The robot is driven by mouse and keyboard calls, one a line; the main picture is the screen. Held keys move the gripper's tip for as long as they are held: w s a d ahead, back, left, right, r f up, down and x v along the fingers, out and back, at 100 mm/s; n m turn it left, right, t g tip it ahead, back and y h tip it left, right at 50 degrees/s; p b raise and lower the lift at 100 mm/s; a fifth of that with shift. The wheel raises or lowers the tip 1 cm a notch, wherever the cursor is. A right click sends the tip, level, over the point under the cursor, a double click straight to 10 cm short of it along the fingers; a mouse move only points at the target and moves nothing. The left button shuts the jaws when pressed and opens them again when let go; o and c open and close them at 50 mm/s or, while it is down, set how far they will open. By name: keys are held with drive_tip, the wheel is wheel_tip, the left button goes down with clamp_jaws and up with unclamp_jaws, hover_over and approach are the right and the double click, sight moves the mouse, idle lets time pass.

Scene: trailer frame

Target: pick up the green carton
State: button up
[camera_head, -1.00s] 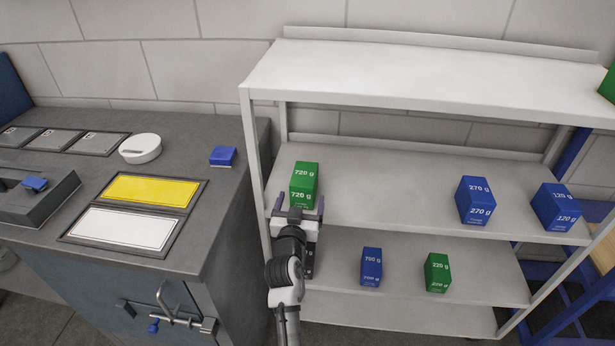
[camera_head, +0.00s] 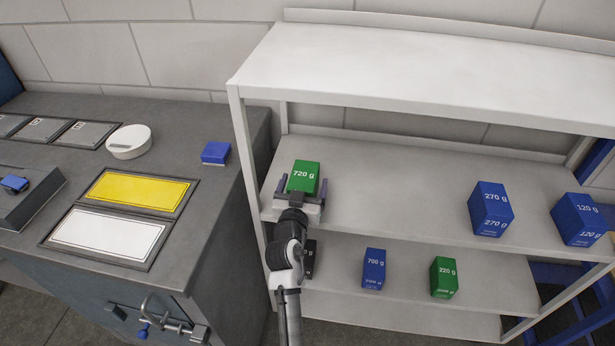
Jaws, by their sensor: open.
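A green carton (camera_head: 304,175) marked 720 g stands upright at the left end of the middle shelf. My gripper (camera_head: 303,190) is open at its front, with one finger on the left and one on the right of the carton's lower part. The gripper body hides the bottom of the carton's front face. I cannot tell whether the fingers touch it. A second, smaller green carton (camera_head: 444,278) marked 220 g stands on the lower shelf, away from my gripper.
Blue cartons (camera_head: 490,209) (camera_head: 577,219) stand on the right of the middle shelf (camera_head: 400,185). A blue carton (camera_head: 374,268) stands on the lower shelf. The top shelf (camera_head: 430,70) lies above. A left shelf post (camera_head: 246,150) and a grey workbench (camera_head: 215,190) are close by.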

drive_tip(key=shift+w, duration=0.2)
drive_tip(key=shift+s+r, duration=0.1)
drive_tip(key=shift+s, duration=0.05)
drive_tip(key=shift+c, duration=0.8)
drive_tip(key=c, duration=1.4)
drive_tip(key=shift+r, duration=0.1)
drive_tip(key=shift+c, duration=0.4)
drive_tip(key=shift+r, duration=0.1)
